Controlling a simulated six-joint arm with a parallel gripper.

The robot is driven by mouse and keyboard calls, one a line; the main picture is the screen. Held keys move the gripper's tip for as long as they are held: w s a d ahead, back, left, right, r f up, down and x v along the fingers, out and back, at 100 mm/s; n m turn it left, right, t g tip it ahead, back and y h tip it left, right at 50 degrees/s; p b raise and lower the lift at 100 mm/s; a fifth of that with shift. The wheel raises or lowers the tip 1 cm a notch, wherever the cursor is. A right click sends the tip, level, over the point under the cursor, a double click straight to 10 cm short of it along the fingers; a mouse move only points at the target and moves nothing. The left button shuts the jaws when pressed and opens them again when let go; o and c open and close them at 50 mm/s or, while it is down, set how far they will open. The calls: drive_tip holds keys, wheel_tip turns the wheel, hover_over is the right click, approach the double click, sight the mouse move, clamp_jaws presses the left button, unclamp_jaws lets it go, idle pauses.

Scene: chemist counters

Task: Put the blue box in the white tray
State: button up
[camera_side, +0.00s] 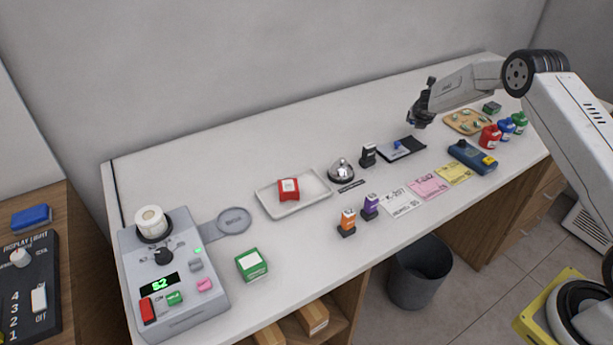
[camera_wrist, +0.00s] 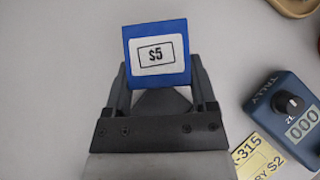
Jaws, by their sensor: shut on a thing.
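The blue box (camera_wrist: 157,55), with a white label reading "$5", is between the fingers of my gripper (camera_wrist: 160,85) in the wrist view. The gripper is shut on it. In the side view my gripper (camera_side: 420,114) is above the right part of the counter, and only a small bit of the blue box shows below it. The white tray (camera_side: 263,200) lies left of the middle of the counter, well to the left of my gripper. A red box (camera_side: 288,189) with a white label sits in the tray, with bare floor beside it.
A silver bell (camera_side: 341,170) and a black stand (camera_side: 368,155) are between gripper and tray.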

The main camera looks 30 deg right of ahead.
drive_tip(key=s+a+r, duration=0.5)
drive_tip(key=s+r, duration=0.3)
drive_tip(key=s, duration=0.3)
drive_tip(key=shift+s+r, duration=0.25)
drive_tip(key=shift+s, duration=0.15)
idle(0.5)
